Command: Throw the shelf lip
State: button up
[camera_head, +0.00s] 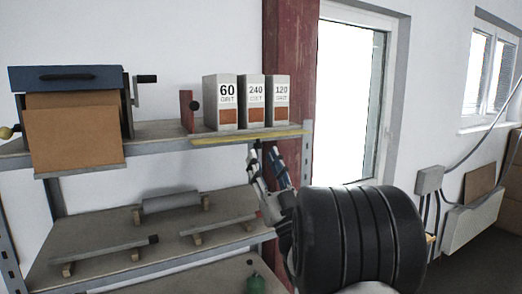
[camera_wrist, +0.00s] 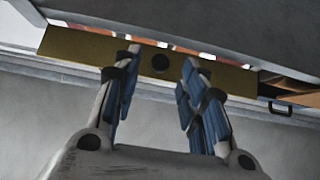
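The shelf lip is a thin yellow strip (camera_head: 235,138) along the front edge of the upper shelf, below the grit boxes. In the wrist view the lip (camera_wrist: 215,73) is a brass-yellow bar crossing the top, with a dark round spot near its middle. My gripper (camera_head: 265,149) is just below the lip's right half, fingers pointing up. In the wrist view my gripper (camera_wrist: 160,60) has its two blue-padded fingers spread apart, with nothing held between them. The fingertips overlap the bar in that view; I cannot tell whether they touch it.
Three boxes marked 60 (camera_head: 227,102), 240 (camera_head: 251,102) and 120 (camera_head: 277,102) stand above the lip. A red block (camera_head: 187,111) and a cranked blue-topped unit (camera_head: 68,80) stand farther left. Rods on supports lie on the lower shelf (camera_head: 100,228). A red column (camera_head: 290,70) rises behind the right end.

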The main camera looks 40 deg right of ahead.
jog(key=shift+x, duration=1.25)
jog(key=shift+c, duration=0.4)
grip_shut()
